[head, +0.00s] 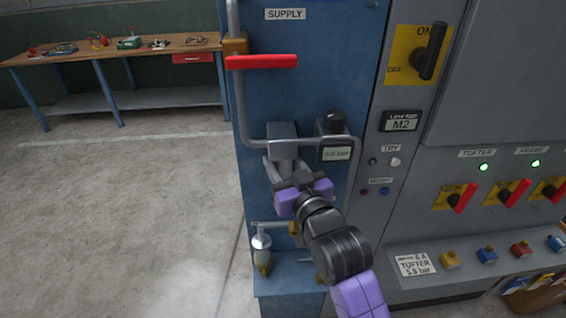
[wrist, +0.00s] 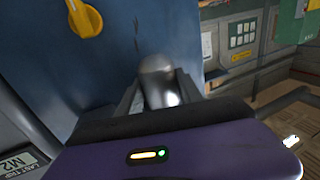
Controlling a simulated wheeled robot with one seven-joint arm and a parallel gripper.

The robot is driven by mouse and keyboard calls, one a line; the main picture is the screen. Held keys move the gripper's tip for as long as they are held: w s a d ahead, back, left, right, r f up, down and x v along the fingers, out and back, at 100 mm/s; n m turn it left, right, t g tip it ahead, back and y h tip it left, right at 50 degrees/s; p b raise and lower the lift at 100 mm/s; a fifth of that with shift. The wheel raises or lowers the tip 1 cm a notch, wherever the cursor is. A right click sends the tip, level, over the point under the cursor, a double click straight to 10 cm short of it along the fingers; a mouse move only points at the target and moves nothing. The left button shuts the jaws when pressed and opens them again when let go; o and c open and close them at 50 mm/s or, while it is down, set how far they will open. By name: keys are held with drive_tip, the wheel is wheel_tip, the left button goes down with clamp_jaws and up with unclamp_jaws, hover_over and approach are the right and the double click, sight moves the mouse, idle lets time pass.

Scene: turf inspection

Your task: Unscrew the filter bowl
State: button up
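The filter (head: 283,146) is a grey block on the blue supply panel, in the piping below the red lever. In the head view, my gripper (head: 285,168) is directly under this block, and its purple body and fingers hide most of what hangs there. In the wrist view, a shiny rounded grey cylinder, apparently the filter bowl (wrist: 158,82), stands between the two dark fingers of my gripper (wrist: 158,90). A finger lies close along each side of it. I cannot tell whether they press on it.
A red-handled lever (head: 262,62) is above on the pipe. A gauge with a black knob and small display (head: 335,153) sits just right of the filter. A small bowl unit (head: 262,250) is lower left. A workbench (head: 120,52) stands at the far left, with clear floor before it.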

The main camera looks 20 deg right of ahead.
clamp_jaws()
drive_tip(key=shift+a+m+h, duration=0.1)
drive_tip(key=shift+m+h, duration=0.2)
drive_tip(key=shift+h, duration=0.2)
drive_tip(key=shift+m+h, duration=0.4)
drive_tip(key=shift+h, duration=0.2)
drive_tip(key=shift+f+h+b, duration=0.25)
drive_tip(key=shift+h+b, duration=0.05)
drive_tip(key=shift+b, duration=0.65)
drive_tip(key=shift+m+h, duration=0.3)
drive_tip(key=m+g+h+b, duration=0.1)
drive_tip(key=m+h+b, duration=0.1)
drive_tip(key=h+b, duration=0.2)
drive_tip(key=shift+m+g+b, duration=0.3)
drive_tip(key=shift+m+b, duration=0.1)
drive_tip(key=shift+b, duration=0.55)
drive_tip(key=shift+r, duration=0.2)
drive_tip(key=shift+m+h+b, duration=0.3)
drive_tip(key=shift+h+b, duration=0.1)
